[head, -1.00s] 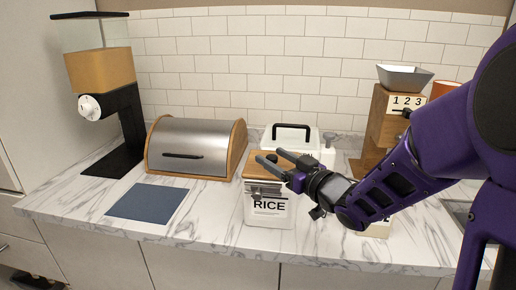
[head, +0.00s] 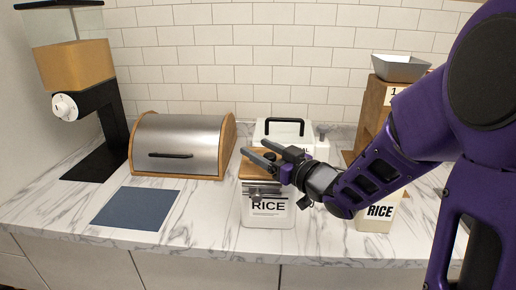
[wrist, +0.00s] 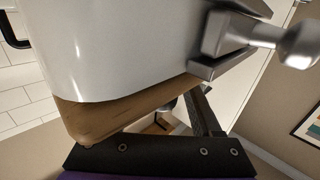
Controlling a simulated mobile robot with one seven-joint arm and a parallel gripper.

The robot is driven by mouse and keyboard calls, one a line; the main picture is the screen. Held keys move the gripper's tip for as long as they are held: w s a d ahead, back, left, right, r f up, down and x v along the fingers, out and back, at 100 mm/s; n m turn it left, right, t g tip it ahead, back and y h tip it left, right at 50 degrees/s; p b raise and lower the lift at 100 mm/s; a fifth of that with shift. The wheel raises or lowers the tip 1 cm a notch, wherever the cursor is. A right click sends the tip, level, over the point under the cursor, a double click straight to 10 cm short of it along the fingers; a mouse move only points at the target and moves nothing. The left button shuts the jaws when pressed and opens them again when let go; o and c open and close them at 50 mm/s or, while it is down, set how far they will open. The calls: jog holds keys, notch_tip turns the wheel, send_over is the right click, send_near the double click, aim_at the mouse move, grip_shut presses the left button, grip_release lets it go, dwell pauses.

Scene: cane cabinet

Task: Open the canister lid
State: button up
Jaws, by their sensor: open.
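The white canister (head: 267,230) marked RICE stands upright near the counter's front edge. Its wooden lid (head: 252,172) is on, with a metal clasp (head: 262,189) at the front below it. My gripper (head: 256,149) is open and empty, its two fingers reaching leftward over the lid. I cannot tell whether they touch it. The wrist view is tilted and shows the canister's white body (wrist: 115,45) close up, the wooden lid (wrist: 110,115) below it and the clasp (wrist: 235,35) at right. Part of the lid's top is hidden by my gripper.
A bread box (head: 180,147) stands at left behind a blue mat (head: 136,209). A white canister with a black handle (head: 285,129) is just behind.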

grip_shut()
dwell(0.3)
dwell(1.1)
